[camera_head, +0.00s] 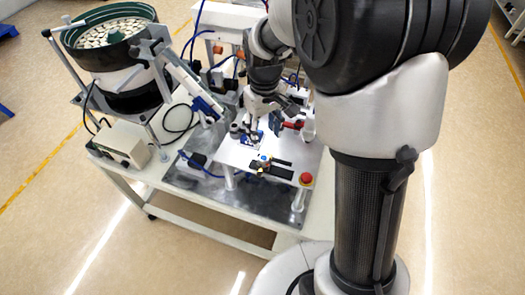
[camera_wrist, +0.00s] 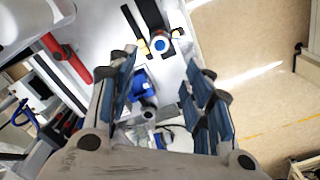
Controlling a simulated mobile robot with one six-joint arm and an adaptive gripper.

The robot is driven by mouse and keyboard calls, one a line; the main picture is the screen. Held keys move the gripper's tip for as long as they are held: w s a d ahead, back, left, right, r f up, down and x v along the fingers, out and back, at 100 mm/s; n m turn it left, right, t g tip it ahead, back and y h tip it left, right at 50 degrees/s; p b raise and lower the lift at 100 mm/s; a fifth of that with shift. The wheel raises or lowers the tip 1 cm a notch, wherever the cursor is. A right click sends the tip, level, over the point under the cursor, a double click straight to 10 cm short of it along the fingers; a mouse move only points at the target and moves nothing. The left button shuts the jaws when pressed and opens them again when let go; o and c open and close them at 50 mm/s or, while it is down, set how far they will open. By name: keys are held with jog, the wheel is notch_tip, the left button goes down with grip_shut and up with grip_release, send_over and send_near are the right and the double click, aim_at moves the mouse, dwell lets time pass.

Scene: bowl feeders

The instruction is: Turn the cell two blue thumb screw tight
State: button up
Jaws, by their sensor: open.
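My gripper (camera_wrist: 160,62) is open, its two blue-padded fingers spread wide with nothing between the pads that I can see touching them. It also shows in the head view (camera_head: 254,133), low over the white plate of the work cell. A small round blue knob with a pale rim (camera_wrist: 160,44) lies just beyond the fingertips in the wrist view. A blue block-like part (camera_wrist: 143,84) shows between the fingers, nearer the left one. I cannot tell for sure which of these is the thumb screw. My arm hides part of the cell in the head view.
The white plate (camera_head: 229,153) stands on posts over a metal base. A red button (camera_head: 306,178) sits at its right front corner, with black strips (camera_head: 274,170) beside it. A red part (camera_wrist: 68,60) lies left of the fingers. A bowl feeder (camera_head: 108,35) stands at the left.

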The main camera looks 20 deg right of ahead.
aim_at(264, 158)
notch_tip(264, 158, down, 11)
jog(key=shift+f+b, duration=0.1)
jog(key=shift+b, duration=0.55)
jog(key=shift+c, duration=0.3)
jog(key=c, duration=1)
jog(key=m, duration=0.4)
jog(key=shift+m, duration=1.7)
